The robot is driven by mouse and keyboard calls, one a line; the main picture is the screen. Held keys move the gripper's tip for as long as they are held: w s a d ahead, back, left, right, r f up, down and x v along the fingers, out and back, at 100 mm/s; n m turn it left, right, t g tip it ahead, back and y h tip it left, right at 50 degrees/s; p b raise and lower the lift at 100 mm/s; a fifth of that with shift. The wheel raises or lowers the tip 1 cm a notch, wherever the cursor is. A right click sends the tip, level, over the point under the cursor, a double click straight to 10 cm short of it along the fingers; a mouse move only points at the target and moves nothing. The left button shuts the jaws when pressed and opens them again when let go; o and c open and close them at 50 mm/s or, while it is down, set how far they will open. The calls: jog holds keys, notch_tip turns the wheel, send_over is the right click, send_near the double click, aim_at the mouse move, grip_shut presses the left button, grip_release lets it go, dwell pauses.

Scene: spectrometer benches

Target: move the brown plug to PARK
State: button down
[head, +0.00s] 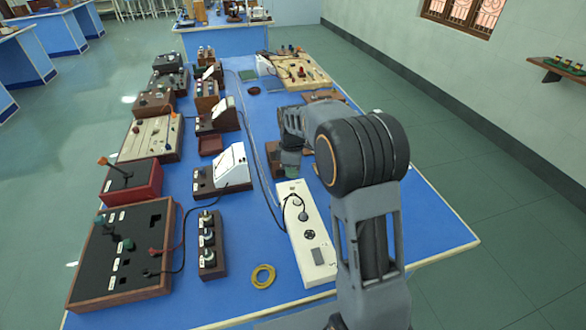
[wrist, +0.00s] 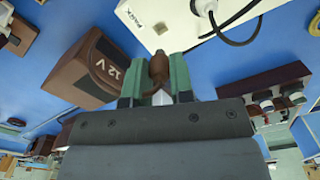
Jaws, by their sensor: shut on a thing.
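My gripper (wrist: 155,85), with green fingers, is shut on the brown plug (wrist: 158,68) in the wrist view. The plug's upper end shows between the fingertips. In the head view my gripper (head: 290,159) is over the far end of the white strip (head: 312,255), beside a brown box. I cannot make out the plug there.
A brown box marked 12 V (wrist: 90,68) stands close left of my gripper in the wrist view. A yellow ring (head: 263,276) and a row of knobs (head: 211,245) lie nearby. Instruments line the table's left side.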

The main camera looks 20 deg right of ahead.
jog(key=shift+f+b, duration=2.2)
jog(key=shift+f, duration=0.85)
jog(key=c, duration=0.9)
grip_release()
notch_tip(320, 180, up, 14)
jog(key=shift+f+p, duration=0.1)
jog(key=shift+p, duration=0.45)
